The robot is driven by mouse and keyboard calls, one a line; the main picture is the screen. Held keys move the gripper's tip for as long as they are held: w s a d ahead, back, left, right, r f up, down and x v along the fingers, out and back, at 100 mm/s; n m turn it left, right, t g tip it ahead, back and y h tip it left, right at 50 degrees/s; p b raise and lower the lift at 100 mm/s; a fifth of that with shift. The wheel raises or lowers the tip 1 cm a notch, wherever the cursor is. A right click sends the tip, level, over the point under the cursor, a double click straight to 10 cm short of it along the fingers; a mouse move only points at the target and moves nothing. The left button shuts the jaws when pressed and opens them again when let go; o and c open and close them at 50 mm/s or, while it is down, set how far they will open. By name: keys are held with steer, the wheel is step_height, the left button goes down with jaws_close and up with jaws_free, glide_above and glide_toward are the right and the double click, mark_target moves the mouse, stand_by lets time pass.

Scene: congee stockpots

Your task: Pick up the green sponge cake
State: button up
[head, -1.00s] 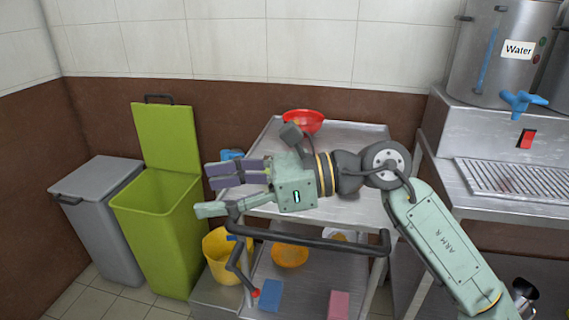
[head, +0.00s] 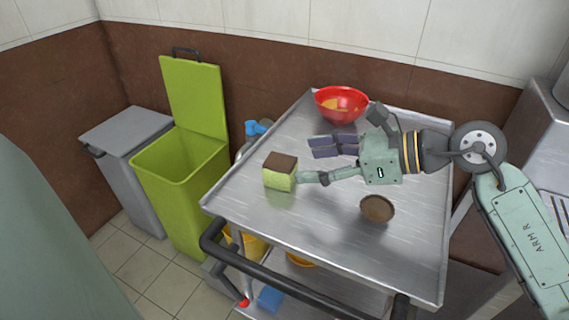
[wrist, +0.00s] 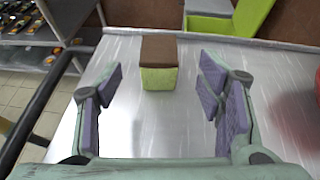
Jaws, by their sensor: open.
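The green sponge cake (head: 280,173) is a small block, light green with a brown top. It sits on the metal cart top near its left edge. In the wrist view the cake (wrist: 159,65) lies ahead of my gripper (wrist: 165,100), between the lines of the two purple-padded fingers. My gripper (head: 318,162) is open and empty over the cart, just to the right of the cake in the head view. In the wrist view a gap shows between the fingers and the cake.
A red bowl (head: 342,104) stands at the cart's back, and a round brown item (head: 377,209) lies in front of my gripper. The cart's dark handle (head: 300,290) runs along the front. An open green bin (head: 180,170) and a grey bin (head: 128,150) stand left.

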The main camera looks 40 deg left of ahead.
mark_target(285, 162)
steer(key=shift+x, duration=0.95)
steer(key=p+x, duration=0.1)
steer(key=x, duration=0.1)
steer(key=p+x, duration=0.1)
steer(key=x, duration=0.2)
steer(key=shift+s+r+p, duration=0.1)
steer(key=shift+r+p, duration=0.15)
steer(key=shift+p, duration=0.15)
steer(key=shift+a+f, duration=0.2)
steer(key=shift+c, duration=0.2)
steer(key=c, duration=1.1)
